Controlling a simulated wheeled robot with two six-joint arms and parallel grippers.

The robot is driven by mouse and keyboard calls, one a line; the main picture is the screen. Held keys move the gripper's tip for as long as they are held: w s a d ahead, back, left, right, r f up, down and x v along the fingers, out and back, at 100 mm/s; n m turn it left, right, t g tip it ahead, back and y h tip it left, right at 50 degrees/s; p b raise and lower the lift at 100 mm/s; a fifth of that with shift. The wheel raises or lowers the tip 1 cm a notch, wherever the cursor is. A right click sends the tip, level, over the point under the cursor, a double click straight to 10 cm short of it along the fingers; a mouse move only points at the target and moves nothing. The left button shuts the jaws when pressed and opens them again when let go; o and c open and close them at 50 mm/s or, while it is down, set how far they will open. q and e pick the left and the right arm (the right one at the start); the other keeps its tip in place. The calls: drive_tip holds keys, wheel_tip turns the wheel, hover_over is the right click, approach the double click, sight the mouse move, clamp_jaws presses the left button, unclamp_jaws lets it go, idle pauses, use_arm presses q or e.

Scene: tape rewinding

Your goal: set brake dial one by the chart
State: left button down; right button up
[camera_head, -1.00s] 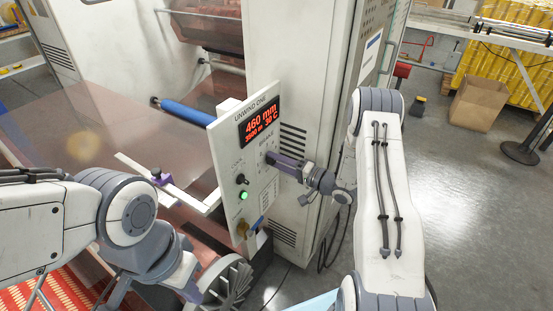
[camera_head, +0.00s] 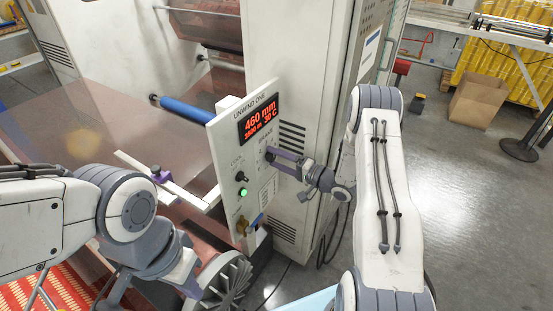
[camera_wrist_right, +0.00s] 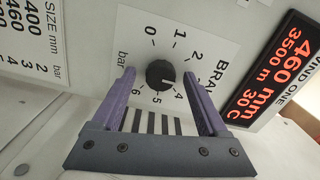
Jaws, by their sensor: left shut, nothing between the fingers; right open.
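Brake dial one is a round black knob (camera_wrist_right: 160,74) on the white UNWIND ONE panel (camera_head: 232,160). In the right wrist view its scale runs from 0 to 6 bar, and its white mark points right, near 4. My right gripper (camera_wrist_right: 163,80) is open, with its purple fingers on either side of the knob; in the head view it reaches the panel (camera_head: 270,156). The chart (camera_wrist_right: 32,35), headed SIZE mm and bar, is cut off at the left edge; its rows are only partly readable. My left gripper (camera_head: 190,280) is low at the left; its fingertips cannot be made out.
The panel display (camera_head: 262,124) reads 460 mm, 3500 m, 30 C. Below it are a black knob (camera_head: 241,177), a lit green button (camera_head: 243,191) and a yellow part (camera_head: 257,221). A grey finned wheel (camera_head: 228,282) stands beside my left arm. A blue roller (camera_head: 187,110) is behind.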

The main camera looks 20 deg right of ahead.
drive_tip(key=b+v, duration=0.1)
drive_tip(key=v, duration=0.9)
drive_tip(key=shift+s+b, duration=0.2)
drive_tip(key=shift+b, duration=0.15)
drive_tip(key=shift+d, duration=0.15)
